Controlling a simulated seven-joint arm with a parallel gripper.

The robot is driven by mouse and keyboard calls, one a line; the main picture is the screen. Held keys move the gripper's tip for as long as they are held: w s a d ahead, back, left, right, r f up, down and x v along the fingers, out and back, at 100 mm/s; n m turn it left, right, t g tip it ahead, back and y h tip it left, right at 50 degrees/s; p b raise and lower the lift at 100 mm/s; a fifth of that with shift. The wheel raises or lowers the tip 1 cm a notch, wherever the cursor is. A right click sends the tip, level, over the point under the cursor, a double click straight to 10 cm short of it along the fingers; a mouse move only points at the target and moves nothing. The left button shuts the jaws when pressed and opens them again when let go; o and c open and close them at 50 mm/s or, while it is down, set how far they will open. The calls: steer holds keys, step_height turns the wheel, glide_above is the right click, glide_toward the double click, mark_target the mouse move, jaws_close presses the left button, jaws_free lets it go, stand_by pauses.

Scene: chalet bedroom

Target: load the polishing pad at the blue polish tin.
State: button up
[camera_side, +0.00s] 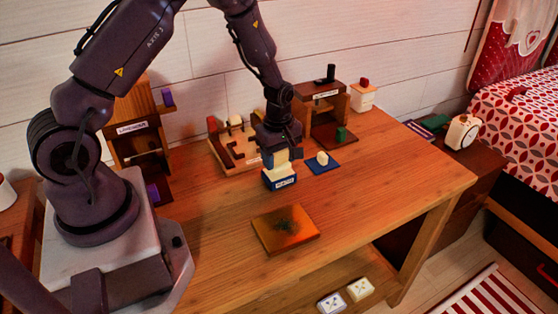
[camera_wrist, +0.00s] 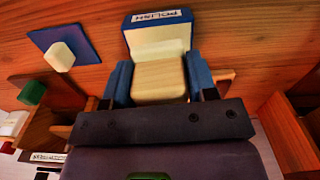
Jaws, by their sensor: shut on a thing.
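The blue polish tin (camera_side: 281,184) stands on the table below my gripper (camera_side: 282,156); its labelled face (camera_wrist: 158,18) shows at the top of the wrist view. My gripper, with blue fingers (camera_wrist: 159,80), is shut on a pale tan block, the polishing pad (camera_wrist: 159,83). The pad is right over the tin, close to its cream top (camera_wrist: 158,46). The pad's underside is hidden, so I cannot tell whether it touches the polish. A brown, stained plate (camera_side: 285,230) lies flat nearer the front edge.
A blue mat (camera_side: 327,167) with a cream block (camera_side: 321,158) lies right of the tin. A wooden holder (camera_side: 230,151) is behind, with wooden stands at the left (camera_side: 132,146) and right (camera_side: 326,116). The table's right part (camera_side: 405,178) is clear.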

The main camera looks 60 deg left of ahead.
steer(key=shift+r, duration=2.75)
